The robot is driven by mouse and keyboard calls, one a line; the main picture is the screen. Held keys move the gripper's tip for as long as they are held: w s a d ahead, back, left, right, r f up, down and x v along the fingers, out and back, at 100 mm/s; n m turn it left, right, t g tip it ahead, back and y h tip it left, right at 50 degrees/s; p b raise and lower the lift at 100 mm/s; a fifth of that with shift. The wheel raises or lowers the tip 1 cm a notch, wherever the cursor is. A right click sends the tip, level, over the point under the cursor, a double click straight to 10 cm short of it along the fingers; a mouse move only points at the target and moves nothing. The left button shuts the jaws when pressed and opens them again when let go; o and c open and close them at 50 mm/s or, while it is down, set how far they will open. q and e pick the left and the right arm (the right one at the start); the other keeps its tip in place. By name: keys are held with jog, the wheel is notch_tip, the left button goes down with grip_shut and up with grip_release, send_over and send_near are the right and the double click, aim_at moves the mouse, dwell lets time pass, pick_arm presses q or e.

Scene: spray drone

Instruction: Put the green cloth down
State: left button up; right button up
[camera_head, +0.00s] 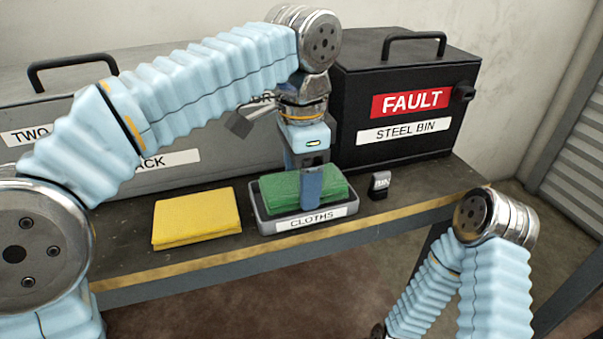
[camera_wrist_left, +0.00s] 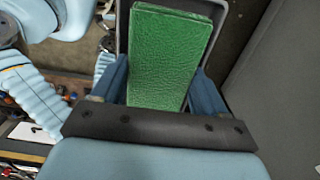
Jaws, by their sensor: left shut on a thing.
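The green cloth (camera_head: 335,189) is a folded block in the grey tray labelled CLOTHS (camera_head: 262,222) on the bench. My left gripper (camera_head: 311,190) points down over the tray, its fingers shut on the cloth. In the left wrist view the green cloth (camera_wrist_left: 166,60) lies between the two blue fingers (camera_wrist_left: 155,95), with the tray's rim around its far end. Whether the cloth rests on the tray floor is hidden. My right arm shows at the lower right, but its gripper is out of view.
A folded yellow cloth (camera_head: 196,217) lies left of the tray. A black FAULT steel bin (camera_head: 405,110) stands behind right, and a grey labelled case (camera_head: 215,165) behind left. A small dark labelled item (camera_head: 379,185) sits right of the tray. The bench's yellow front edge (camera_head: 180,271) is close.

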pick_arm(q)
jog(key=shift+f, duration=0.3)
jog(key=o, duration=1.1)
notch_tip(320, 180, up, 9)
jog(key=p, duration=0.3)
jog(key=shift+f, duration=0.1)
